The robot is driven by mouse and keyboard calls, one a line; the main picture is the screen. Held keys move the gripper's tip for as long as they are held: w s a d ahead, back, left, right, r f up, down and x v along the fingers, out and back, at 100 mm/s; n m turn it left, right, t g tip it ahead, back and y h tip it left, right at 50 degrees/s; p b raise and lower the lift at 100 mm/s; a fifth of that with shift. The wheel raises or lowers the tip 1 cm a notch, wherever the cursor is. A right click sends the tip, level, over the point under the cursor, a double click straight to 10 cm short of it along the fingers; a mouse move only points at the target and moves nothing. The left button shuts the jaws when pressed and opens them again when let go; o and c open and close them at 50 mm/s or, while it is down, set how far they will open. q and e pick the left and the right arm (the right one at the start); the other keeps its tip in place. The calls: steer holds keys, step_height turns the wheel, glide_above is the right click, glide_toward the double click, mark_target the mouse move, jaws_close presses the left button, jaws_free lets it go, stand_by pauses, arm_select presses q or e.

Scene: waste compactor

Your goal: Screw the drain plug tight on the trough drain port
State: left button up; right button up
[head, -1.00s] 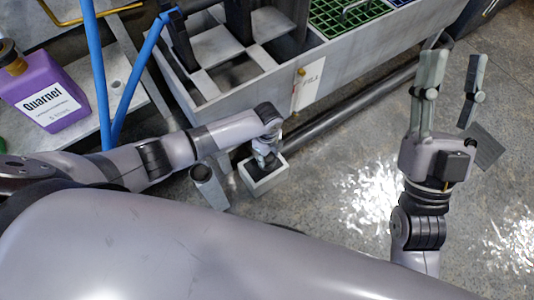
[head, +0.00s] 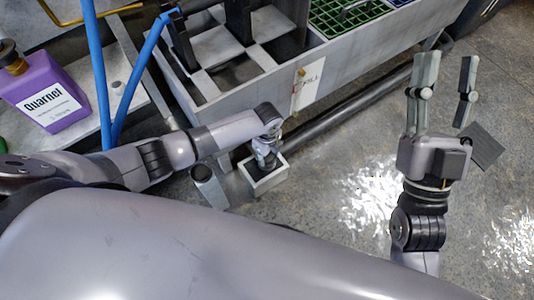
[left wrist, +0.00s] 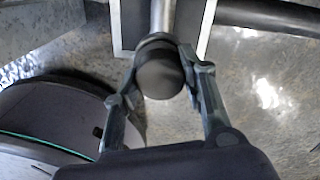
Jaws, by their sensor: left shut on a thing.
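My left gripper (left wrist: 165,72) is shut on the drain plug (left wrist: 160,78), a dark round cap, with one finger on each side. A grey pipe (left wrist: 163,15) runs down to the plug from the top of the left wrist view; whether the threads are engaged cannot be seen. In the head view my left gripper (head: 265,152) is small and partly hidden by its wrist, beside the trough (head: 340,62) and above a white-rimmed box. The plug and drain port cannot be made out there. My right gripper (head: 447,62) is open and empty over the floor at the right.
The white-rimmed box (head: 268,187) with a dark inside stands on the floor under my left gripper. A grey post (head: 208,187) is left of it. A dark pipe (head: 345,110) runs along the trough's base. A purple jug (head: 48,100) stands at left.

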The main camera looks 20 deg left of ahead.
steer(key=shift+w+f+g, duration=0.6)
steer(key=shift+f, duration=0.25)
arm_select(q)
steer(key=shift+f, duration=0.2)
arm_select(e)
steer(key=shift+s+r, duration=0.15)
steer(key=shift+r, duration=0.25)
arm_select(q)
steer(key=o, duration=0.6)
steer(key=c, duration=0.6)
steer(key=m, duration=0.2)
steer(key=shift+m, duration=0.3)
steer(key=shift+c, duration=0.3)
steer(key=shift+m, duration=1.1)
arm_select(e)
steer(key=shift+f, duration=0.2)
arm_select(q)
steer(key=shift+m, duration=0.3)
arm_select(e)
steer(key=shift+r, duration=0.1)
